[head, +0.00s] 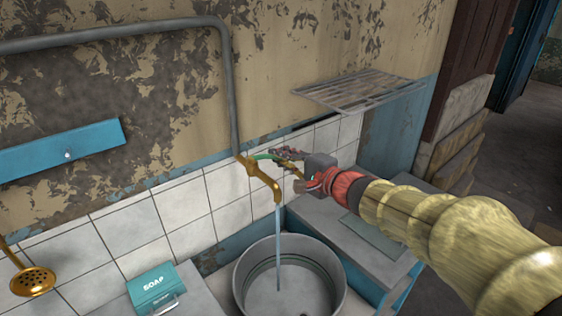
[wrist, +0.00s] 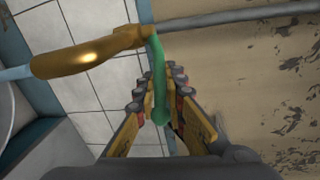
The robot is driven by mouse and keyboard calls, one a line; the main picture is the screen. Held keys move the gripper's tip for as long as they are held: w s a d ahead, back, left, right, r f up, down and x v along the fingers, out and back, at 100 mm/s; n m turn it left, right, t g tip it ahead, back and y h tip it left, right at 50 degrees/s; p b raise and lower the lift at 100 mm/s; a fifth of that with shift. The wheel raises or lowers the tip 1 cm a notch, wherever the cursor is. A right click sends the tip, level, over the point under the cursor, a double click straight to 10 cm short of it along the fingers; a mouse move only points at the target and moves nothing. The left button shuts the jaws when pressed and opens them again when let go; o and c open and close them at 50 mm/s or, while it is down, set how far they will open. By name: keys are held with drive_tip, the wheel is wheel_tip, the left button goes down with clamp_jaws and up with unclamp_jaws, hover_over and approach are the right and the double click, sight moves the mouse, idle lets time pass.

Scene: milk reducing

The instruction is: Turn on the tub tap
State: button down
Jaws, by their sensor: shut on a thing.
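The brass tub tap (head: 262,178) sits at the end of a grey wall pipe above the metal tub (head: 290,280). A stream of water (head: 279,235) runs from its spout into the tub. My gripper (head: 280,157) is at the tap's right side. In the wrist view the brass tap body (wrist: 95,50) lies at the upper left, and its green handle (wrist: 158,85) runs down between the fingers of my gripper (wrist: 162,95). The gripper is shut on the green handle. In the head view the handle (head: 262,156) is partly hidden by the fingers.
A wire rack (head: 357,94) juts from the wall above my gripper. A blue soap box (head: 155,289) stands left of the tub. A brass shower head (head: 32,281) hangs at lower left. A grey counter (head: 345,225) lies under my arm. The tiled wall is close behind the tap.

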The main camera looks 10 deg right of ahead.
drive_tip(key=shift+f, duration=0.25)
drive_tip(key=c, duration=2.1)
unclamp_jaws()
drive_tip(key=shift+o, duration=0.9)
drive_tip(key=shift+r, duration=0.1)
drive_tip(key=shift+o, duration=0.2)
drive_tip(key=shift+r, duration=0.1)
drive_tip(key=v, duration=1.2)
